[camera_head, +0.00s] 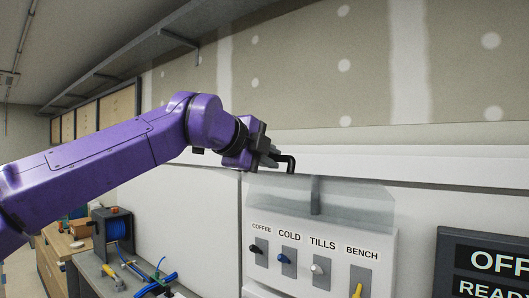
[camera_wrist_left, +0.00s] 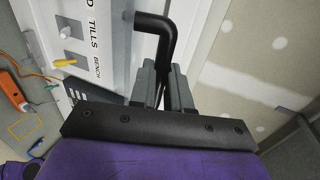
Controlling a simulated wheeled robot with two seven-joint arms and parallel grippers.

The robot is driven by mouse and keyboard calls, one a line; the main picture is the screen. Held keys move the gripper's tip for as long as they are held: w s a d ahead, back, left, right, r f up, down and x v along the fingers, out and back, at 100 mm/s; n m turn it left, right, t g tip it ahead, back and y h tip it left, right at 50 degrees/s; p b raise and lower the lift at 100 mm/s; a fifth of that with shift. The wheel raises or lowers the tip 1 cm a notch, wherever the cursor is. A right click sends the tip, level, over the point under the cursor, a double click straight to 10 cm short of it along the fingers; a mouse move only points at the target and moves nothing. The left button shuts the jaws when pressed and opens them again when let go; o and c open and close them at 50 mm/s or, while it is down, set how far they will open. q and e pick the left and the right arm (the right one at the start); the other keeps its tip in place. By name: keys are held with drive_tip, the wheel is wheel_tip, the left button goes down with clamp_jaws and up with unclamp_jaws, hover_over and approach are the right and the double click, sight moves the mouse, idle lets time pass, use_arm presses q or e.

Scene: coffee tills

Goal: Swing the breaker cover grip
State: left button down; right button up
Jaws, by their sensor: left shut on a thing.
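The breaker cover grip is a black bent bar (camera_head: 290,164) at the upper left of the breaker panel; it also shows in the left wrist view (camera_wrist_left: 157,27). My left gripper (camera_head: 272,159) is shut on it, and the grip's bend sticks out past the fingers (camera_wrist_left: 163,82). The clear cover (camera_head: 345,201) appears raised, sticking out above the switches. The white breaker panel (camera_head: 300,236) carries switches labelled COFFEE, COLD, TILLS and BENCH. The BENCH switch has a yellow lever (camera_head: 357,290). My right gripper is not in view.
A dark sign (camera_head: 485,262) reading "OFF" and "READY" is right of the panel. A white ledge (camera_head: 430,168) runs along the wall above the panel. A bench with a blue spool (camera_head: 117,228) and cables stands at lower left. A long shelf (camera_head: 150,45) hangs overhead.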

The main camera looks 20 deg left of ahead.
use_arm(q)
drive_tip(key=shift+w+d+r, duration=0.1)
drive_tip(key=shift+w+r, duration=0.2)
drive_tip(key=shift+r, duration=0.25)
drive_tip(key=shift+w+p, duration=0.15)
drive_tip(key=shift+p, duration=0.15)
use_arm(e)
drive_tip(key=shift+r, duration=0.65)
use_arm(q)
drive_tip(key=shift+w+d+r+p, duration=0.1)
drive_tip(key=shift+w+r+p, duration=0.1)
drive_tip(key=shift+r+p, duration=0.1)
drive_tip(key=c, duration=1)
unclamp_jaws()
drive_tip(key=shift+f, duration=0.15)
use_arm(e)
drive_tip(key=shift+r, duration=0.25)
use_arm(q)
drive_tip(key=shift+s, duration=0.15)
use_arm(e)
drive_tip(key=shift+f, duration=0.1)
